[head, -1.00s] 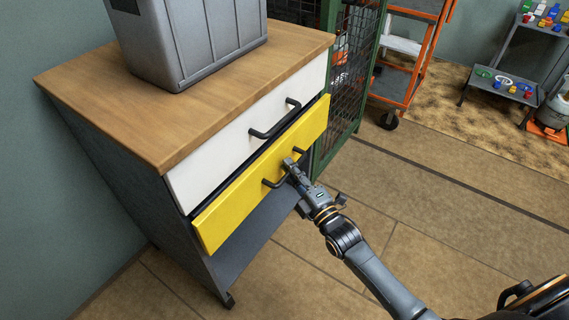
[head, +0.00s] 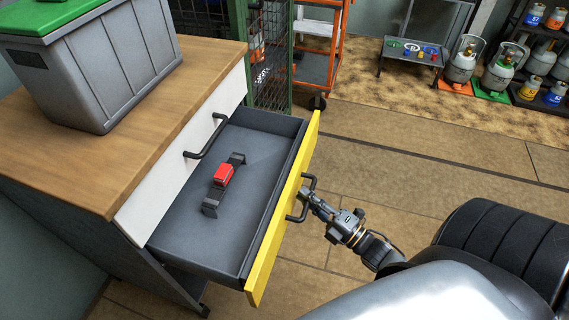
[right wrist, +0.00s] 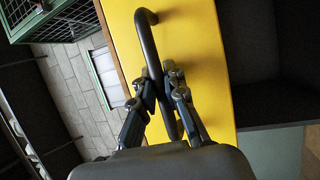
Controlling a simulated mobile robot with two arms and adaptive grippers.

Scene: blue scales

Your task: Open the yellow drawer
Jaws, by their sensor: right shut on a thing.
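The yellow drawer (head: 265,262) stands far out of the wooden-topped cabinet, and its dark grey inside shows in the head view. Its black handle (head: 303,190) is on the yellow front. My right gripper (head: 306,198) is shut on this handle. In the right wrist view the fingers (right wrist: 165,90) sit on both sides of the handle bar (right wrist: 150,45), in front of the yellow face (right wrist: 205,60). A red block on a dark bracket-like piece (head: 223,175) lies inside the drawer. My left gripper is not in view.
A white drawer (head: 165,190) above is shut, with a black handle (head: 207,137). A grey bin with a green lid (head: 110,75) stands on the cabinet top (head: 80,165). A green mesh cage (head: 268,60) stands behind. The floor at right is partly open.

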